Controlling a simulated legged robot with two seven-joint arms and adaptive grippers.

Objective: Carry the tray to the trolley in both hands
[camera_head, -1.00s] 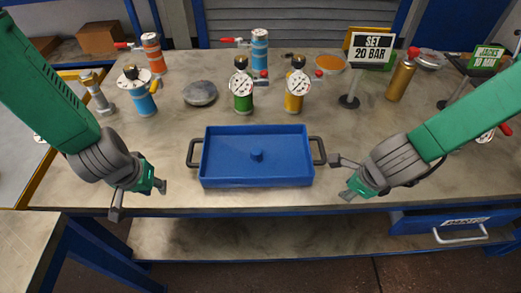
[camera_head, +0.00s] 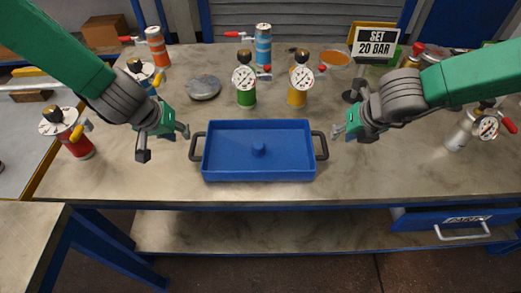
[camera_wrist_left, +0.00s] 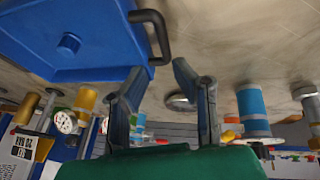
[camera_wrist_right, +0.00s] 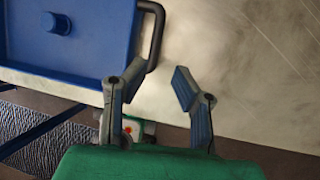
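The blue tray (camera_head: 222,172) lies flat on the workbench, with a dark handle at each end and a small blue knob (camera_head: 259,149) inside. My left gripper (camera_head: 166,143) is open and empty, just left of the tray's left handle (camera_head: 197,147). In the left wrist view, its fingers (camera_wrist_left: 152,85) are apart near that handle (camera_wrist_left: 153,32). My right gripper (camera_head: 343,131) is open and empty, close to the right of the right handle (camera_head: 320,146). In the right wrist view, its fingers (camera_wrist_right: 156,85) are apart beside that handle (camera_wrist_right: 153,35). No trolley can be made out for certain.
Gauged vessels, green (camera_head: 246,95) and yellow (camera_head: 298,95), stand behind the tray. A red vessel (camera_head: 75,143) stands at the left and a silver one (camera_head: 458,135) at the right. A "SET 20 BAR" sign (camera_head: 374,40) stands behind. The bench front is clear.

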